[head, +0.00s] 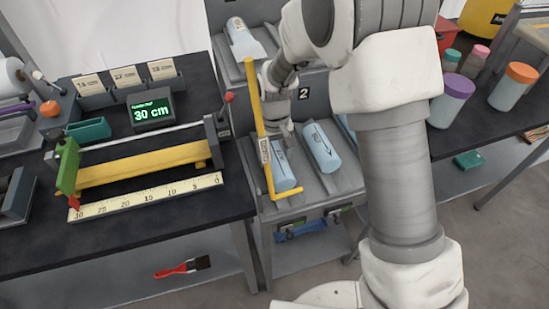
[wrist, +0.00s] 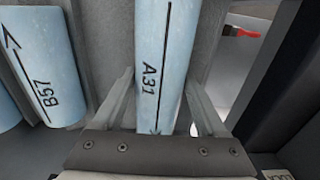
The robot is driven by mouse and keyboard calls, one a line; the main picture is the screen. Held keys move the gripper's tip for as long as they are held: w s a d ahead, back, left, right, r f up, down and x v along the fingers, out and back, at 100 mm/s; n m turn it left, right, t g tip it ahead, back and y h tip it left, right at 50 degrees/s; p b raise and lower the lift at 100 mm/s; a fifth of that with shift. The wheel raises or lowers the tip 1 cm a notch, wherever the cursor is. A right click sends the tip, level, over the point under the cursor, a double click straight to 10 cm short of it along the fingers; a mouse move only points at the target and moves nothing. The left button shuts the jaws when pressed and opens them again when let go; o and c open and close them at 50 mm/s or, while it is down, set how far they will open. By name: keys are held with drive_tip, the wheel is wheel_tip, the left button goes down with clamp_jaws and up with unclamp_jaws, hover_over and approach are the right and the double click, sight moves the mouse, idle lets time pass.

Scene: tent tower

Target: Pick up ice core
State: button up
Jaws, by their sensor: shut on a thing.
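The pale blue ice core A31 (wrist: 165,60) lies between the two fingers of my gripper (wrist: 160,80), and the gripper is shut on it. In the head view this ice core (head: 284,176) is the left one on the grey rack's middle tier, and my gripper (head: 281,136) is at its upper end, partly hidden behind a yellow bar. A second ice core, B57 (wrist: 42,75), lies beside it in the neighbouring groove; it also shows in the head view (head: 322,150). Another core (head: 244,38) rests on the upper tier. I cannot tell whether A31 touches its groove.
A yellow upright bar (head: 257,110) with a bent foot stands close by the held core. Left is a black bench with a yellow trough (head: 130,177), a ruler (head: 150,194) and a "30 cm" display (head: 151,113). Lidded jars (head: 453,101) stand on the right bench.

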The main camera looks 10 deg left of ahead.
clamp_jaws()
drive_tip(key=shift+r, duration=0.1)
